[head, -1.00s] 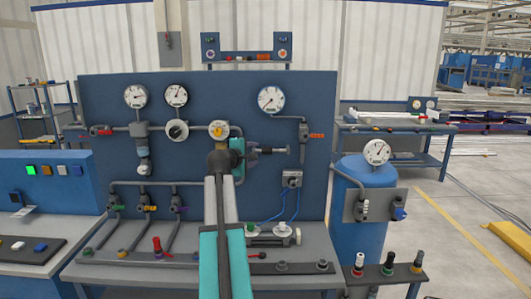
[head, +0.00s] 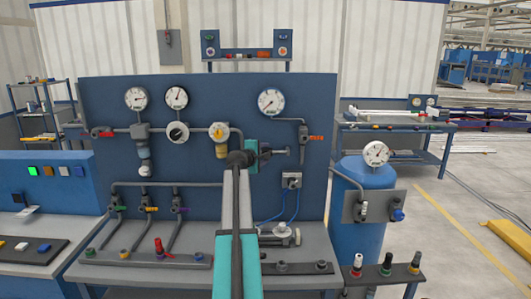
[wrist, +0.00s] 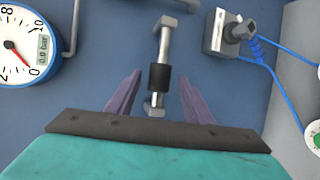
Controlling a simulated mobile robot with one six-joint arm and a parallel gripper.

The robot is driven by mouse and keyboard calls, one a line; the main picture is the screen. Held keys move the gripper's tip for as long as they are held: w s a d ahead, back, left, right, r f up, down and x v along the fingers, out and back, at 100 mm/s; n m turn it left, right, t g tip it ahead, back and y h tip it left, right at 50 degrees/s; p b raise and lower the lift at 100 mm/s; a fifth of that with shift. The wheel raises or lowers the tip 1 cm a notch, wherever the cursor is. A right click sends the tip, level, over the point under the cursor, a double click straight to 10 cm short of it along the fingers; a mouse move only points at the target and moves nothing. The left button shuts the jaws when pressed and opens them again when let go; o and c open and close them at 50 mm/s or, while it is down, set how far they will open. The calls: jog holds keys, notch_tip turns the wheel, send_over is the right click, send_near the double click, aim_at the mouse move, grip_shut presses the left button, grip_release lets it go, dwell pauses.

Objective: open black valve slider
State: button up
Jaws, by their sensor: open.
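The black valve slider (wrist: 159,77) is a dark sleeve on a bright metal rod (wrist: 164,44). In the wrist view it sits near the lower end of the rod, close to the lower end block. My gripper (wrist: 159,76) is open, with one purple finger on each side of the slider and a visible gap on both sides. In the head view my gripper (head: 264,153) is at the blue panel, at the left part of the horizontal rod (head: 281,152). The slider is hard to make out there among the fingers.
A pressure gauge (wrist: 17,48) is left of the rod in the wrist view. A grey socket box (wrist: 228,32) with blue cables is to the right. The blue panel (head: 230,100) stands close behind.

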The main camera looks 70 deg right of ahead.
jog(key=shift+x, duration=1.1)
grip_shut()
